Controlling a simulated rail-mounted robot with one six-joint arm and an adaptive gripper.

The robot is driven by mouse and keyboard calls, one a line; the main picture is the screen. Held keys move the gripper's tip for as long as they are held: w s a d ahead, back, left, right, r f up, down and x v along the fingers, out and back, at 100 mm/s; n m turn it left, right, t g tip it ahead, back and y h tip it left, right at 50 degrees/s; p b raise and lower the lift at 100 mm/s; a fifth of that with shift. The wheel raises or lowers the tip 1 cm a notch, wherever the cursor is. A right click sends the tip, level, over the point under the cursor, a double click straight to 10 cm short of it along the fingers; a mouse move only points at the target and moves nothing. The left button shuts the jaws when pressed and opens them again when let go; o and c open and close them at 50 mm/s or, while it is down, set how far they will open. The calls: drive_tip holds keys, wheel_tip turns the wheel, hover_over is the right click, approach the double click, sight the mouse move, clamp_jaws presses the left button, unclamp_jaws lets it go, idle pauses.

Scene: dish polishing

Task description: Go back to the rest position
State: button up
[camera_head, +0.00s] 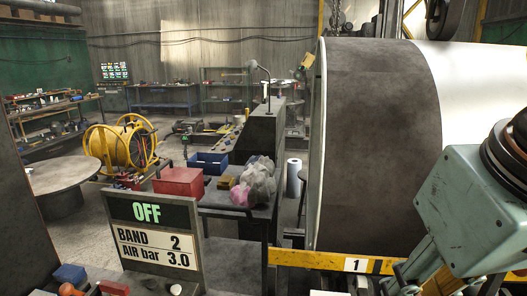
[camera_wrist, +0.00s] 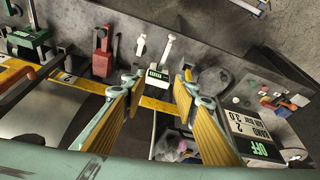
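My gripper (camera_wrist: 160,84) is open in the wrist view, its two yellow-padded fingers spread wide with nothing held between them. Tools and a yellow rail show beyond the fingers, apart from them as far as I can tell. In the head view my pale green arm is at the right edge, in front of the large dish. The dish (camera_head: 380,145) stands on edge, with a broad dark band and a bright white part to its right. The status sign (camera_head: 153,235) reads OFF, BAND 2, AIR bar 3.0; it also shows in the wrist view (camera_wrist: 254,136).
A yellow rail (camera_head: 315,260) labelled 1 runs below the dish. A red box (camera_head: 179,182) and plastic bags (camera_head: 255,183) sit on a table behind the sign.

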drive_tip(key=shift+s+d+f+m, duration=0.15)
drive_tip(key=shift+s+d+f, duration=0.05)
drive_tip(key=shift+s, duration=0.55)
drive_tip(key=shift+s+d+f+m, duration=0.15)
drive_tip(key=shift+s+f, duration=0.05)
drive_tip(key=shift+s, duration=0.5)
drive_tip(key=shift+c, duration=0.2)
